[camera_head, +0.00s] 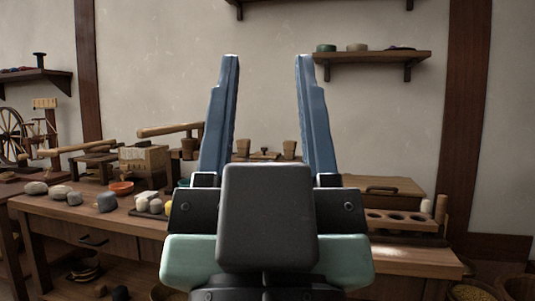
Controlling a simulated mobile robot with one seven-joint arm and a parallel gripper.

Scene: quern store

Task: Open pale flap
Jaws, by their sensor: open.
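My gripper (268,60) fills the middle of the view, with its two blue fingers pointing up and spread wide apart. It is open, with nothing between the fingers but the wall and part of the bench top behind. I cannot tell for certain which thing is the pale flap. A flat brown wooden lid (395,185) with a small dark handle lies on the bench to the right of the gripper, and looks closed. A pale wooden box (143,158) stands left of the gripper. My gripper hides the middle of the bench.
A wooden bench (420,258) runs across the view. Several grey stones (107,202), an orange bowl (121,188) and a rack with round holes (398,218) stand on it. A wall shelf (370,57) hangs at upper right. Baskets (470,291) stand on the floor at right.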

